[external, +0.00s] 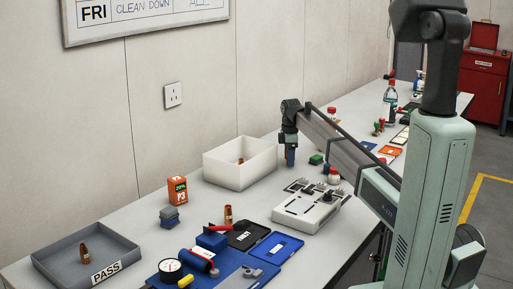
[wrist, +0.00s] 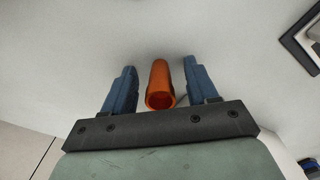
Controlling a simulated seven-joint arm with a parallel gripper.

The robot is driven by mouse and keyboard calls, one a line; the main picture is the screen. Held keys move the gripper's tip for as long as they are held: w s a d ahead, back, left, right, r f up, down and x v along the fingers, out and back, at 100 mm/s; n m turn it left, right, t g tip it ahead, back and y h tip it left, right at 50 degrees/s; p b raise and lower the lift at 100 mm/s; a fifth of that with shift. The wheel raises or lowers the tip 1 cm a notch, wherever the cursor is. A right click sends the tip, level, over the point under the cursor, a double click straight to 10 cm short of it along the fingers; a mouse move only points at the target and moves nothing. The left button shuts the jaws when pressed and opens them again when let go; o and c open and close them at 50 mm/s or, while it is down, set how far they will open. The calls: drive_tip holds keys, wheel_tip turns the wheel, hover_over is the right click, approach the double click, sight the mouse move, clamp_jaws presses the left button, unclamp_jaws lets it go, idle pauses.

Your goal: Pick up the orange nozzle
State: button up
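The orange nozzle (wrist: 160,84) shows in the wrist view as a copper-orange tube with its open round end toward the camera. My gripper (wrist: 159,66) is open, with a blue finger on each side of the nozzle. A gap shows between the nozzle and each finger, so neither visibly touches it. In the external view my gripper (external: 290,157) points down over the table, right of the white bin. The nozzle there is mostly hidden by the fingers.
The white bin (external: 226,172) stands left of my gripper, with a copper-coloured piece inside. A white fixture box (external: 306,212) stands in front, and a green block (external: 316,159) lies to the right. A grey PASS tray (external: 113,266) with another copper piece is at front left.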

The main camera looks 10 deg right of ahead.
clamp_jaws()
idle(0.3)
